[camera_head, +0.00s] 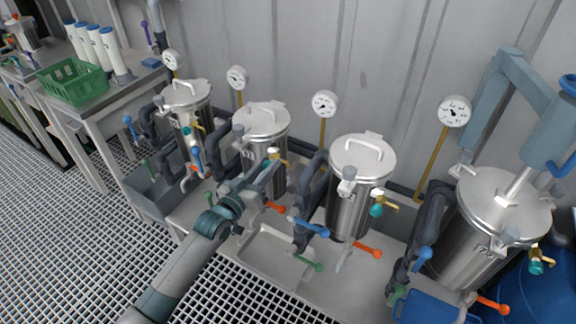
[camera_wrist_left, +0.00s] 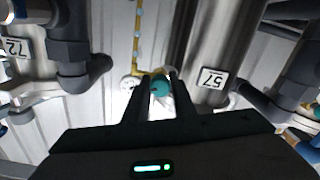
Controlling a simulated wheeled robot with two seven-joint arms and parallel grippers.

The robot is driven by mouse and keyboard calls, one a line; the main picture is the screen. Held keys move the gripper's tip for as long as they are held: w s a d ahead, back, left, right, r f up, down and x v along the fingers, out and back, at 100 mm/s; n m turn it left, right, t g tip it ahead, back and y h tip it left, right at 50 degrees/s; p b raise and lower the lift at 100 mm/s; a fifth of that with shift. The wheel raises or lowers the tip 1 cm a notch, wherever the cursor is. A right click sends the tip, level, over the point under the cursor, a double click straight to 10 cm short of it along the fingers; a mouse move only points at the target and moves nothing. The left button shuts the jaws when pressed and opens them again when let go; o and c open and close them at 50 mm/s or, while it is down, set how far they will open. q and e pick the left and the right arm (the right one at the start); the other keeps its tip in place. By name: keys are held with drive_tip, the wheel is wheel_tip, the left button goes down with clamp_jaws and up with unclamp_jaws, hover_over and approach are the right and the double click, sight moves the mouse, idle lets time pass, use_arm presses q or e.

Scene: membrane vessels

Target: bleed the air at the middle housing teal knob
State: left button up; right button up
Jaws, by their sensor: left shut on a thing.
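Several steel housings with clamped lids stand in a row. My left arm reaches to the second housing from the left (camera_head: 262,121) in the head view. My left gripper (camera_head: 268,172) is at its front, just below a brass fitting (camera_head: 275,153). In the left wrist view the left gripper (camera_wrist_left: 158,84) is shut on a teal knob (camera_wrist_left: 160,86), which sits between the fingertips. A number plate (camera_wrist_left: 213,79) is on the steel body beside it. In the head view this knob is hidden by the gripper. The third housing (camera_head: 347,213) has its own teal knob (camera_head: 377,210). My right gripper is not in view.
Dark pipes with blue handles (camera_head: 308,228) and orange handles (camera_head: 368,251) run between the housings. Pressure gauges (camera_head: 325,103) stand behind. A grey tray (camera_head: 270,257) lies in front. A green basket (camera_head: 74,83) is on the left table. The grating floor is clear.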

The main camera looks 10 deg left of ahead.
use_arm(q)
drive_tip(key=shift+m, duration=0.3)
drive_tip(key=m+p, duration=0.1)
drive_tip(key=m, duration=0.2)
drive_tip(key=shift+m, duration=0.6)
drive_tip(key=o, duration=1)
drive_tip(key=shift+s, duration=0.1)
drive_tip(key=b+v, duration=0.3)
drive_tip(key=v, duration=1.4)
drive_tip(key=shift+s, duration=0.1)
